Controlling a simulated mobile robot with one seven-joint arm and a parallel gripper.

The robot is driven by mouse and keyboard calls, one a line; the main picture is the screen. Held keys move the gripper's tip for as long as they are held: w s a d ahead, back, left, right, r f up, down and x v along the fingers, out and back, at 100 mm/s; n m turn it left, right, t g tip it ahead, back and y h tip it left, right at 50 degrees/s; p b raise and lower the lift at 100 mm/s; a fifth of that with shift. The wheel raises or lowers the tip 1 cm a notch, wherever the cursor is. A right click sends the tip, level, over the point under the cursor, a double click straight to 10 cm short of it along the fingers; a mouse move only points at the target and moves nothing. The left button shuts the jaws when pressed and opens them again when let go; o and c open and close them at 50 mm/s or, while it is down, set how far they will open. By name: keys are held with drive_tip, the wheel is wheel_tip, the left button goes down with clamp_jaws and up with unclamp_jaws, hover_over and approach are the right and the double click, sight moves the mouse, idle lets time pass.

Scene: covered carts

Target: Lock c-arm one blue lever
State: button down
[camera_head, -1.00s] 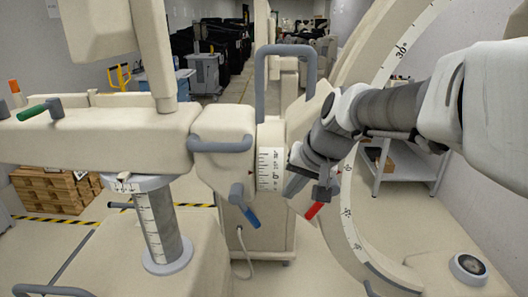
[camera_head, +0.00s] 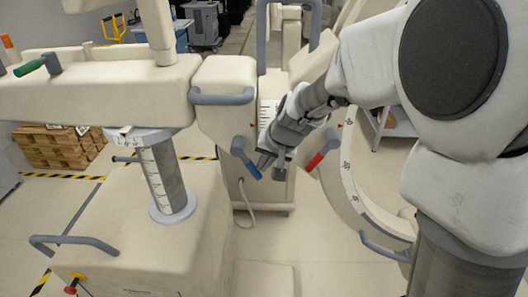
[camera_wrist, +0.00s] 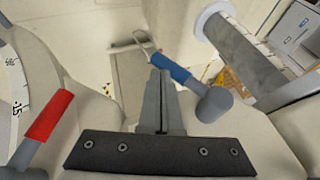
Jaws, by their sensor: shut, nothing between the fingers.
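The blue lever (camera_head: 252,171) hangs from a grey knob on the front of the beige c-arm body, its handle slanting down and right. My gripper (camera_head: 264,166) is shut and empty, with its fingertips close to the right side of the blue handle. In the wrist view, the blue lever (camera_wrist: 180,72) runs from upper left down to its grey knob, just right of the fingertips (camera_wrist: 160,74). I cannot tell whether the fingers touch it.
A red lever (camera_head: 316,162) sits to the right of my gripper, and a green lever (camera_head: 28,67) at far left. A vertical scaled column (camera_head: 165,175) stands left of the c-arm. The curved arc (camera_head: 352,185) lies at right. Pallets (camera_head: 58,147) lie at the back left.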

drive_tip(key=shift+f+b, duration=0.2)
drive_tip(key=shift+b, duration=0.25)
drive_tip(key=shift+y+b, duration=0.3)
drive_tip(key=shift+b, duration=0.4)
